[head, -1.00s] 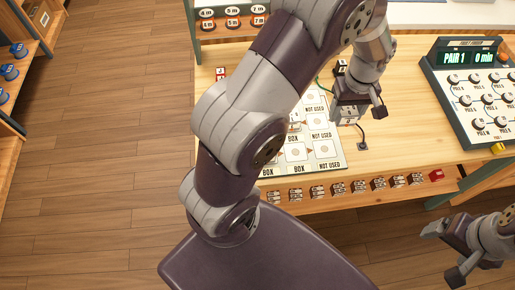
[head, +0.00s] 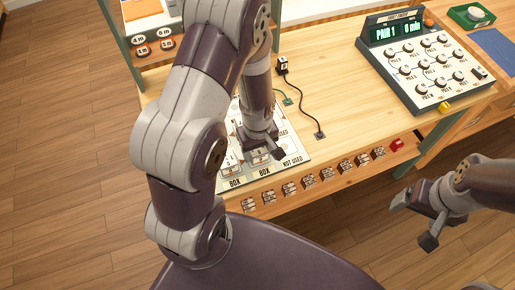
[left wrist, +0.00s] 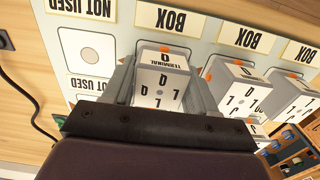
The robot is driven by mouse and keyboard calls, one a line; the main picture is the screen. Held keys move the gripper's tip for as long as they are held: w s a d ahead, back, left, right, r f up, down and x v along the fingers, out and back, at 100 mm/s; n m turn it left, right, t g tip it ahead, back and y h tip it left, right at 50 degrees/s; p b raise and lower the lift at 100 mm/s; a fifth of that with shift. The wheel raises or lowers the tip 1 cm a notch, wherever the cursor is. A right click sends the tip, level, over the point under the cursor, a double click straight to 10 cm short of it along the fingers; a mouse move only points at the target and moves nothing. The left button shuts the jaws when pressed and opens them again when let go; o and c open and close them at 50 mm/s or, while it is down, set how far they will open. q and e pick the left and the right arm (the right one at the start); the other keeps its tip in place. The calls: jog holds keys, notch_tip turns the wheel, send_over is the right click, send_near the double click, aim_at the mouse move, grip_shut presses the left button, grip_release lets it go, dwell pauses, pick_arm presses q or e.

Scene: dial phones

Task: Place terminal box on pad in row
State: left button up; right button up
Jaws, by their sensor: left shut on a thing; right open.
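The terminal box (left wrist: 158,88) is a small white-and-grey box printed with digits and "TERMINAL". In the left wrist view it sits between both fingers of my left gripper (left wrist: 160,82). My left gripper (head: 262,148) is shut on it over the front row of the white pad board (head: 293,161), just below a "BOX" label (left wrist: 166,20). I cannot tell whether its base touches the pad. Two similar boxes, one close beside it (left wrist: 232,88) and one farther (left wrist: 290,98), stand in the same row. My right gripper (head: 418,218) is open and empty, off the table's front.
A "NOT USED" pad (left wrist: 92,54) on the other side of the held box is empty. A tester (head: 425,65) stands at right.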

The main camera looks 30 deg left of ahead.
pick_arm(q)
jog(key=shift+s+f, duration=0.1)
jog(key=o, duration=1.1)
jog(key=shift+r, duration=0.2)
jog(key=s+r+m, duration=0.1)
jog(key=r+m, duration=0.2)
jog(key=r, duration=0.2)
jog(key=s+d+r+m+t+p, duration=0.1)
jog(key=r+m, duration=0.2)
jog(key=r, duration=0.1)
jog(key=s+d+r+m, duration=0.1)
jog(key=s+r+m, duration=0.1)
jog(key=r+m, duration=0.2)
jog(key=shift+d+r+p, duration=0.25)
jog(key=shift+r+p, duration=0.15)
jog(key=shift+r, duration=0.4)
